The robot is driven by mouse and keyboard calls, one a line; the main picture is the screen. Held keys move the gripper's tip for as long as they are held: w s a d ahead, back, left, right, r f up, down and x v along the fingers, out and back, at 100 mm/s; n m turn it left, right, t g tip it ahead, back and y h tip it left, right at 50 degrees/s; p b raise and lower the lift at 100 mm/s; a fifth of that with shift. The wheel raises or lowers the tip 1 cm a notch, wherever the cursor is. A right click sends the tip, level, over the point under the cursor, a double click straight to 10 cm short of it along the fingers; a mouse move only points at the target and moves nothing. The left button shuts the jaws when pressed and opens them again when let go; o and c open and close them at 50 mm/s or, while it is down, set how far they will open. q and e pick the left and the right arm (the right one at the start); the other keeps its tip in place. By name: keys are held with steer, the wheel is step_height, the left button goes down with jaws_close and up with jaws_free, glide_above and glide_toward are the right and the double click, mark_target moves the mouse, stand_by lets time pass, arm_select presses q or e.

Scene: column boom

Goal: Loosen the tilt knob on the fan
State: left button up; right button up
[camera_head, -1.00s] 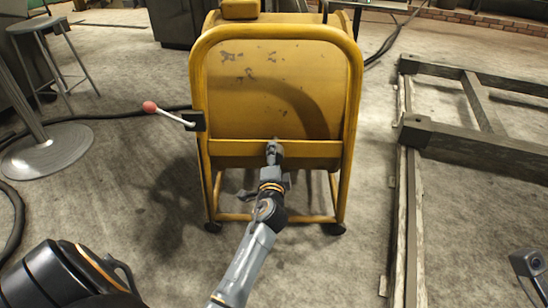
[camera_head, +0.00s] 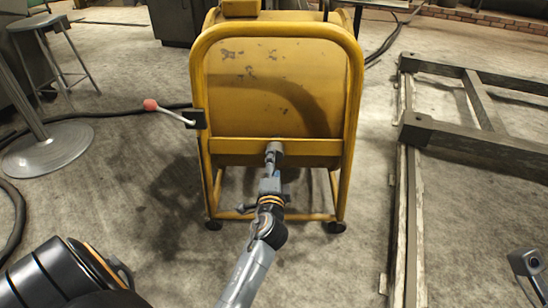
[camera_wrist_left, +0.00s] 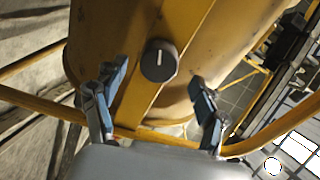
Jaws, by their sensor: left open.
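The fan is a yellow drum (camera_head: 270,90) in a tubular yellow frame with a crossbar (camera_head: 235,146). The tilt knob is a round dark knob with a pale line on its face; in the left wrist view (camera_wrist_left: 158,60) it sits on a yellow bar. In the head view the knob (camera_head: 277,147) shows at the crossbar's middle, partly covered by the gripper. My left gripper (camera_head: 270,165) is in front of it. In the left wrist view the gripper (camera_wrist_left: 158,79) is open, one finger each side of the knob, apart from it. My right gripper is not clearly seen.
A lever with a red ball (camera_head: 150,105) sticks out left of the fan frame. A stool (camera_head: 45,55) and a round metal base (camera_head: 48,150) stand left. A dark cable (camera_head: 100,117) crosses the floor. A timber frame (camera_head: 470,140) lies on the right.

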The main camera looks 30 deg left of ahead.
arm_select(q)
steer(key=v, duration=0.2)
steer(key=shift+s+d, duration=0.2)
steer(key=shift+s, duration=0.15)
